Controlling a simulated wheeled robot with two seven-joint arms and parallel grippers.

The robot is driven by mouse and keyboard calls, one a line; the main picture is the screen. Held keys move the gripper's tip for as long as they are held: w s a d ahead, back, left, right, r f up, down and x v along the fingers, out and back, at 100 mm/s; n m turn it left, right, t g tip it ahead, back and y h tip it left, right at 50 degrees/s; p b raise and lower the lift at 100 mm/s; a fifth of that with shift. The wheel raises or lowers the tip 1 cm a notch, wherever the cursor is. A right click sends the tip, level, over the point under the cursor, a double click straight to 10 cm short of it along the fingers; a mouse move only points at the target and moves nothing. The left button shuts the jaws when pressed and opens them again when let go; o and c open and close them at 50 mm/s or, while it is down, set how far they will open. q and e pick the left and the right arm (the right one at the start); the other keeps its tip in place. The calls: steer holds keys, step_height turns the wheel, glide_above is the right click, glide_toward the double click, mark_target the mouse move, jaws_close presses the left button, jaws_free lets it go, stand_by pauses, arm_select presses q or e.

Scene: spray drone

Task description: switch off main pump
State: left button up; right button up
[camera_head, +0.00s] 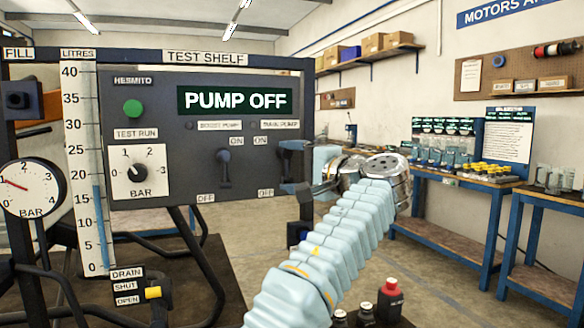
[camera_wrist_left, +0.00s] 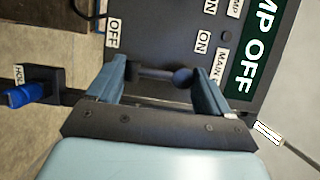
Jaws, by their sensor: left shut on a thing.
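The grey test shelf panel (camera_head: 205,88) stands at the left of the head view, and its display (camera_head: 235,101) reads PUMP OFF. The main pump label (camera_head: 279,124) is at its right edge, with ON and OFF labels below. My left gripper (camera_head: 293,165) is at that edge, largely side-on. In the left wrist view, my left gripper (camera_wrist_left: 163,85) is shut on the main pump switch (camera_wrist_left: 182,77), a dark lever with a round knob between the fingers. I cannot tell the lever's exact position. My right gripper is not in view.
The boost pump switch (camera_head: 223,168) is left of my gripper. The panel also has a green test run button (camera_head: 133,107) and a bar knob (camera_head: 137,173). A red-capped bottle (camera_head: 390,300) stands below my arm. Blue benches (camera_head: 440,180) stand at right across open floor.

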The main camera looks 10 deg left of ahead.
arm_select(q)
steer(key=shift+w+f, duration=0.1)
steer(key=shift+f, duration=0.3)
steer(key=o, duration=0.6)
steer(key=shift+o, duration=1.1)
steer(key=shift+r, duration=0.1)
steer(key=shift+r, duration=0.1)
steer(key=v, duration=1.3)
steer(key=shift+s+d, duration=0.25)
steer(key=shift+d, duration=0.1)
